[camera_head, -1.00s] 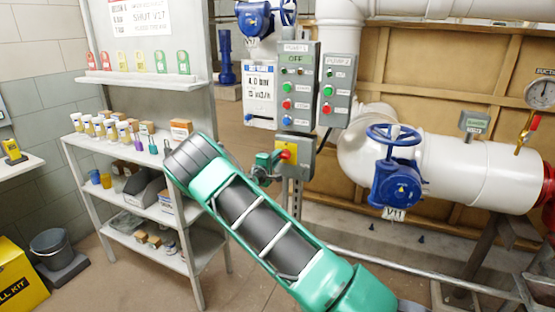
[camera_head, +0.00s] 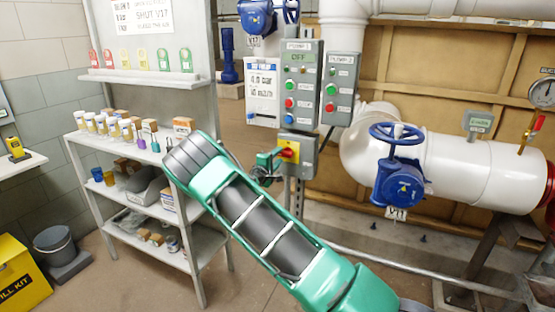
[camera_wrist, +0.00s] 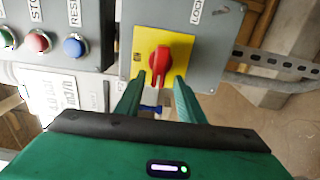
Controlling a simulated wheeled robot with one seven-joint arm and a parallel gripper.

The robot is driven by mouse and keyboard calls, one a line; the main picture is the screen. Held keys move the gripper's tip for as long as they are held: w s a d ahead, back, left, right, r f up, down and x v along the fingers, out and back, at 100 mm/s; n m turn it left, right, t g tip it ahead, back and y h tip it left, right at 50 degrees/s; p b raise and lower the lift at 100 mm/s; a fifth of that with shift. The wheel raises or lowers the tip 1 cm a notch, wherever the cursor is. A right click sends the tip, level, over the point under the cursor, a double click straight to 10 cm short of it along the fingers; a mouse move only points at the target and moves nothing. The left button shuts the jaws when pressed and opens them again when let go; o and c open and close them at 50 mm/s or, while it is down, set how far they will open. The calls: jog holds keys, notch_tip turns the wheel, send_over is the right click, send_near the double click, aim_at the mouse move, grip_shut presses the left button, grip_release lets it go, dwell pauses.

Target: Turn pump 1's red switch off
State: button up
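The red switch (camera_wrist: 159,62) is a rotary knob on a yellow plate (camera_wrist: 184,38), on the front of a grey box (camera_wrist: 212,72). In the wrist view its grip bar points down the picture, toward my gripper. In the head view the red switch (camera_head: 291,152) sits under the PUMP 1 panel (camera_head: 299,88), whose display reads OFF. My gripper (camera_wrist: 160,80) is open, with its green fingertips on either side of the bar's lower end. Gaps show between bar and fingers; I cannot tell how deep they reach.
The PUMP 2 panel (camera_head: 341,88) hangs just right. A blue valve wheel (camera_head: 396,135) marked V11 and a white pipe (camera_head: 470,168) stand further right. A grey shelf unit (camera_head: 196,240) with cups and bins is left of my arm. Floor is open between them.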

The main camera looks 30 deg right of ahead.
jog(key=v, duration=1)
jog(key=shift+w+f, duration=0.1)
jog(key=s+d+m+g+y, duration=0.1)
jog(key=s+d+m+g, duration=0.5)
jog(key=s+d, duration=0.45)
jog(key=s+d+r+m+g+y, duration=0.1)
jog(key=s+d+m+g+y, duration=0.1)
jog(key=s, duration=0.5)
jog(key=s+d+m+g+y, duration=0.2)
jog(key=s+m, duration=0.1)
jog(key=s, duration=0.4)
jog(key=s+a+r+m+y, duration=0.1)
jog(key=s+a+y, duration=0.2)
jog(key=s, duration=0.7)
jog(key=s+a+r+m+y, duration=0.1)
jog(key=s+a+r+y, duration=0.1)
jog(key=s+a, duration=0.5)
jog(key=s+a+r+m+g+y, duration=0.1)
jog(key=s+a+y, duration=0.3)
jog(key=s, duration=0.9)
jog(key=shift+a+r, duration=0.4)
jog(key=shift+r, duration=0.3)
